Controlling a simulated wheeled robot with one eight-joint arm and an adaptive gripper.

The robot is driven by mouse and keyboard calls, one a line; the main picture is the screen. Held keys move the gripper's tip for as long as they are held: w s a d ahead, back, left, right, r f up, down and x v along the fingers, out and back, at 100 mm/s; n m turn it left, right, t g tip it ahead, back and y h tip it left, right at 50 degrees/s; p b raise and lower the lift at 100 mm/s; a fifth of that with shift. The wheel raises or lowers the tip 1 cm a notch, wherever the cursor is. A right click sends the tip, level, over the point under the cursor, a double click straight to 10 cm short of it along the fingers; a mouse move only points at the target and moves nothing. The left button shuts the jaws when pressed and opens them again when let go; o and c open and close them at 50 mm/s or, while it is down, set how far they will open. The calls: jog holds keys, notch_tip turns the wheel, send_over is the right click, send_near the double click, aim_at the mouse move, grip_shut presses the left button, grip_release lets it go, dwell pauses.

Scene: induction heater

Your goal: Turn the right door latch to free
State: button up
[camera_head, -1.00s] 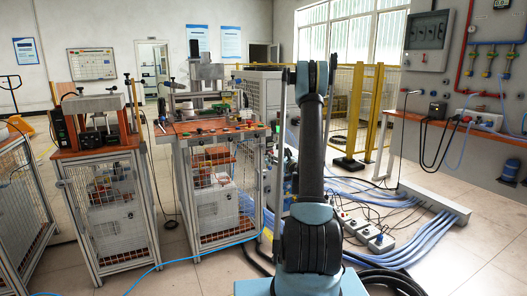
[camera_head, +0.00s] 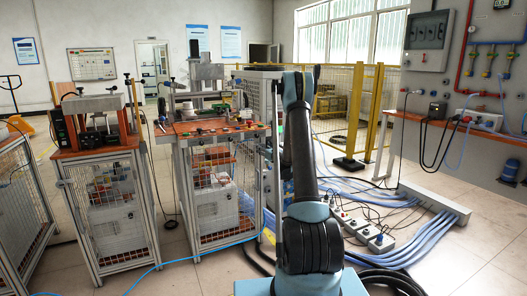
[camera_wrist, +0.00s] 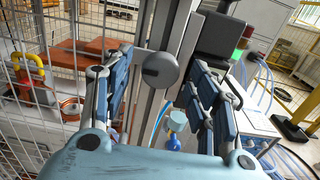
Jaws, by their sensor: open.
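In the head view my arm hides most of my gripper, close to the right side of the middle workstation (camera_head: 222,185).
Behind the mesh are a copper coil (camera_wrist: 71,106) and a yellow clamp with a red handle (camera_wrist: 30,75). A black box (camera_wrist: 225,37) and a green indicator (camera_wrist: 238,54) stand right of the post. Blue hoses (camera_head: 375,195) cover the floor at right.

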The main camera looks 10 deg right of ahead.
jog(key=shift+w+a, duration=0.15)
jog(key=shift+w, duration=0.3)
jog(key=c, duration=1.1)
